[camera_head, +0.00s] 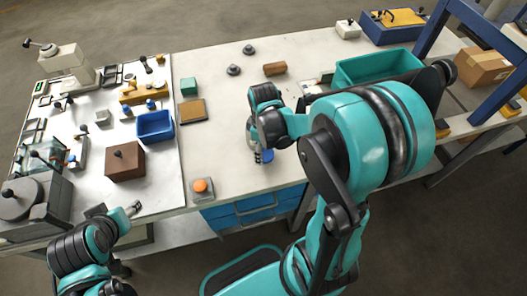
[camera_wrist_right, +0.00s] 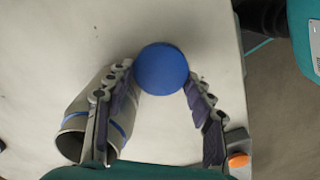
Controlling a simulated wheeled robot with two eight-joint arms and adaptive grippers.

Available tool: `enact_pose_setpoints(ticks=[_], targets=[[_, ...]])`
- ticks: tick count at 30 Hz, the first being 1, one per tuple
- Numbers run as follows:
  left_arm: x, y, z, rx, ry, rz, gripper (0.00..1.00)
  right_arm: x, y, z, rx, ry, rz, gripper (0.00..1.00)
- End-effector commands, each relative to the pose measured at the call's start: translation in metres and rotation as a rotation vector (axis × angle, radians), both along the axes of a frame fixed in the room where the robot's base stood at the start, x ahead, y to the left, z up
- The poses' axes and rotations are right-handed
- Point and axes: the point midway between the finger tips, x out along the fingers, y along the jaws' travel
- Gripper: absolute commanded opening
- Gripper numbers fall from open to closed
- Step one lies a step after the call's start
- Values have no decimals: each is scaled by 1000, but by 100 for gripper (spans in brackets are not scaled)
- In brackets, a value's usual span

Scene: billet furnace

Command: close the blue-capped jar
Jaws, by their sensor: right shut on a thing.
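The round blue cap (camera_wrist_right: 162,69) is between the fingertips of my right gripper (camera_wrist_right: 160,85) in the right wrist view. The fingers are shut on it. Part of the cap shows below the right gripper (camera_head: 262,140) in the head view (camera_head: 267,157). The grey jar (camera_wrist_right: 75,125), with a blue band, is beside the left finger in the wrist view, partly hidden by it. Its open mouth faces the camera and has no cap on it. My left gripper (camera_head: 133,208) is low at the left, by the table's front edge; its opening is unclear.
An orange button box (camera_head: 202,187) sits at the table's front edge, left of my right gripper. A blue bin (camera_head: 155,126), brown block (camera_head: 125,161) and teal cube (camera_head: 189,86) are farther left. A teal bin (camera_head: 375,68) is behind my right arm. The middle tabletop is mostly clear.

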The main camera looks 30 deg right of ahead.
Motion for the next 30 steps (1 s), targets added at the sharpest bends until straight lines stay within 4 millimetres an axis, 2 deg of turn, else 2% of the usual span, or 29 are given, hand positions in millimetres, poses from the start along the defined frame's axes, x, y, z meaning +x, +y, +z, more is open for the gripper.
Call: enact_pose_setpoints(ticks=[1, 3, 15, 21, 30], targets=[[0, 0, 8, 0, 0, 0, 53, 0, 0, 13, 0, 0, 0, 38], [0, 0, 14, 0, 0, 0, 53, -6, -3, 24, 0, 0, -3, 38], [0, 0, 42, 0, 0, 0, 53, -78, -47, 72, 0, 0, -5, 38], [0, 0, 49, 0, 0, 0, 53, -96, -58, 84, 0, 0, -3, 38], [0, 0, 49, 0, 0, 0, 53, -100, -60, 86, 0, 0, 0, 38]])
